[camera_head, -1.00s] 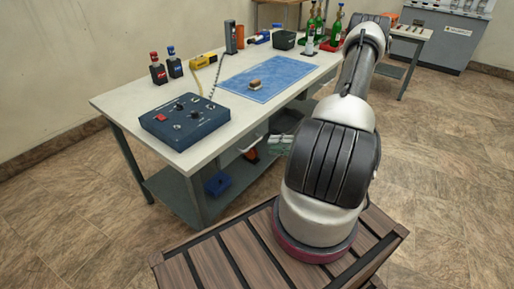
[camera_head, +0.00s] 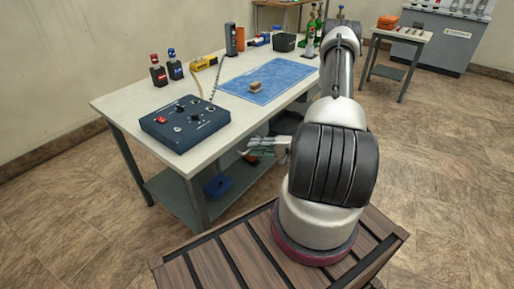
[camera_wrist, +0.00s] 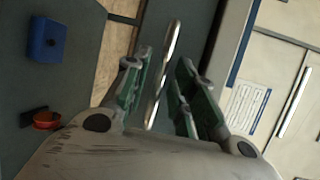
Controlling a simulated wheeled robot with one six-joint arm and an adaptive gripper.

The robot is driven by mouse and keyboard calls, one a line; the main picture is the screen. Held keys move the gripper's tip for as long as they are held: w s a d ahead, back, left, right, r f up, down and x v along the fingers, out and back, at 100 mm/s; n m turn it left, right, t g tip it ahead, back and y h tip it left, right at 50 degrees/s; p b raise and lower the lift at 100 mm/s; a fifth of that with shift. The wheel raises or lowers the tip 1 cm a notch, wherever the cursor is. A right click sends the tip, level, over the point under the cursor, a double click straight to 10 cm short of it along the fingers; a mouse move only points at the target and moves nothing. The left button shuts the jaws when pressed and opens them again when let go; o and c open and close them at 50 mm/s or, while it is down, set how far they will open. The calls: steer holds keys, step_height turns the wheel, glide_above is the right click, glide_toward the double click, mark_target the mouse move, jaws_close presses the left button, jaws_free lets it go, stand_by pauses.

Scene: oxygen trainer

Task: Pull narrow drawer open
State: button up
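A shiny metal bar handle (camera_wrist: 168,65) shows in the wrist view, in front of a dark grey face that may be the drawer front. My gripper (camera_wrist: 163,82) has its fingers spread on either side of the handle, with gaps visible on both sides. In the head view my gripper (camera_head: 252,147) is low at the near long side of the workbench (camera_head: 205,152), below the tabletop. The drawer cannot be made out in the head view, where the tabletop and my arm cover that area. How deep the handle sits between the fingers is unclear.
A blue box (camera_head: 217,185) lies on the bench's lower shelf (camera_head: 180,192). A dark blue control box (camera_head: 185,121) and a blue mat (camera_head: 270,78) lie on top. A small side table (camera_head: 402,36) stands at the back right. Floor to the right is open.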

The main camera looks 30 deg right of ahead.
jaws_close()
steer(key=shift+s, duration=0.1)
steer(key=s+d, duration=0.5)
steer(key=s, duration=0.8)
steer(key=s+d, duration=0.5)
steer(key=s, duration=0.9)
steer(key=shift+s, duration=0.15)
steer(key=shift+o, duration=1.7)
jaws_free()
steer(key=shift+d, duration=0.1)
